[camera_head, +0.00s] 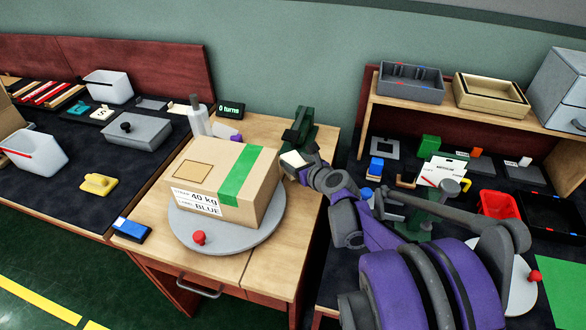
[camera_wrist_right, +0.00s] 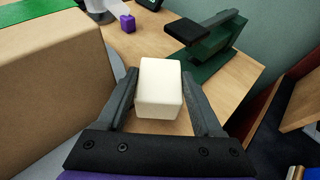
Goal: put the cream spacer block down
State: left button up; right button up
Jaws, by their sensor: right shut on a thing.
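The cream spacer block (camera_wrist_right: 160,88) is between the two fingers of my right gripper (camera_wrist_right: 163,92) in the right wrist view. The right gripper is shut on it. In the head view the cream block (camera_head: 293,159) shows at the tip of my right gripper (camera_head: 298,166), just right of the cardboard box. Wood tabletop shows beyond and below the block. I cannot tell whether the block touches the table. My left gripper is not in view.
A cardboard box (camera_head: 238,161) with a green stripe stands on a grey turntable (camera_head: 216,240), close to the gripper. A dark green stand (camera_head: 301,126) is behind. Bare wood (camera_head: 270,128) lies between.

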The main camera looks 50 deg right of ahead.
jog(key=shift+w+d, duration=0.1)
jog(key=shift+w, duration=0.35)
jog(key=shift+w+d+f+b, duration=0.1)
jog(key=shift+f+b, duration=0.6)
jog(key=shift+f, duration=1.05)
jog(key=shift+f, duration=0.1)
jog(key=o, duration=1.1)
